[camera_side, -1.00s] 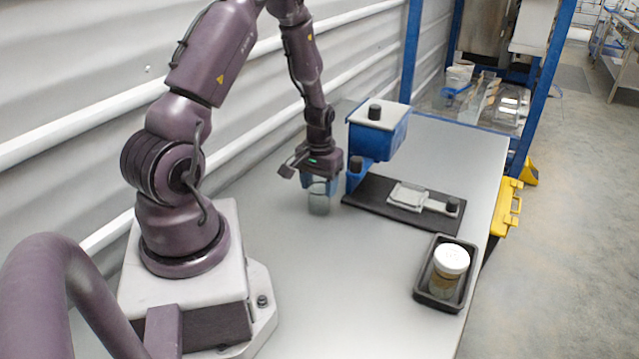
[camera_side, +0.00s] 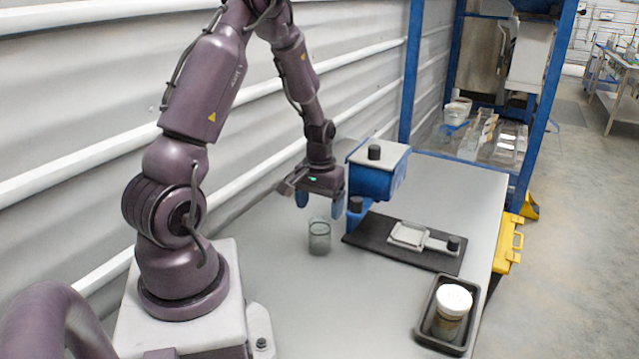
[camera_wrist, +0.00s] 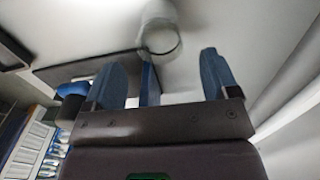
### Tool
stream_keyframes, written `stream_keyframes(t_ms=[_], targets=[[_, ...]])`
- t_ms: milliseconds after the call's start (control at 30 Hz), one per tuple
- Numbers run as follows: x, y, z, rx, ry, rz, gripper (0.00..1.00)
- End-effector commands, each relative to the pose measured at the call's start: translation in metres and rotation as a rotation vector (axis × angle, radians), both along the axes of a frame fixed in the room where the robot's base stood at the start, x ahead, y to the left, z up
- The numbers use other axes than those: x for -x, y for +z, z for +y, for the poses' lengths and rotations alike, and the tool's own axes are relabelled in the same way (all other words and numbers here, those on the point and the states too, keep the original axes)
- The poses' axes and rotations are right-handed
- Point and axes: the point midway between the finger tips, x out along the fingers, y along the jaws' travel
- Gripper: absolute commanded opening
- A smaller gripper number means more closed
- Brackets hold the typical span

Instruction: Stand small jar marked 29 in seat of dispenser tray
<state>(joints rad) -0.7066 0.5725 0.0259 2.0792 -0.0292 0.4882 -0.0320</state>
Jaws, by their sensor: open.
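A small clear glass jar (camera_side: 319,239) stands upright on the bench, left of the dispenser's black base plate (camera_side: 375,243). No number is legible on it. My gripper (camera_side: 319,206) is open and empty just above the jar, its blue fingers apart. In the wrist view a blurred round rim, apparently the jar (camera_wrist: 161,38), shows beyond and between the two fingers (camera_wrist: 165,75). A second jar (camera_side: 449,311) with a white lid and brownish contents stands in a dark tray (camera_side: 424,335) at the front right; its marking is unreadable too.
The blue hopper (camera_side: 376,183) with a white lid and black knob stands close right of my gripper. A pale square plate (camera_side: 408,235) with a handle lies on the black base. The bench is bare in front of the glass jar. A corrugated wall is behind.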

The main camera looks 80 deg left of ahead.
Motion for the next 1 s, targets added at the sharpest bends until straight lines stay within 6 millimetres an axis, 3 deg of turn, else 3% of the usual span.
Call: stream_keyframes(t_ms=[200,433,533,667,767,900,1000], targets=[[-0.001,0.046,0.000,-0.002,-0.002,-0.004,0.81],[-0.001,0.070,-0.002,-0.003,-0.007,-0.004,0.81],[-0.007,0.088,-0.015,-0.016,-0.047,-0.025,0.81],[-0.016,0.130,-0.055,-0.057,-0.166,-0.092,0.81],[-0.016,0.166,-0.097,-0.092,-0.287,-0.159,0.81],[0.001,0.206,-0.153,-0.134,-0.456,-0.258,0.81],[0.020,0.226,-0.187,-0.158,-0.569,-0.328,0.81]])
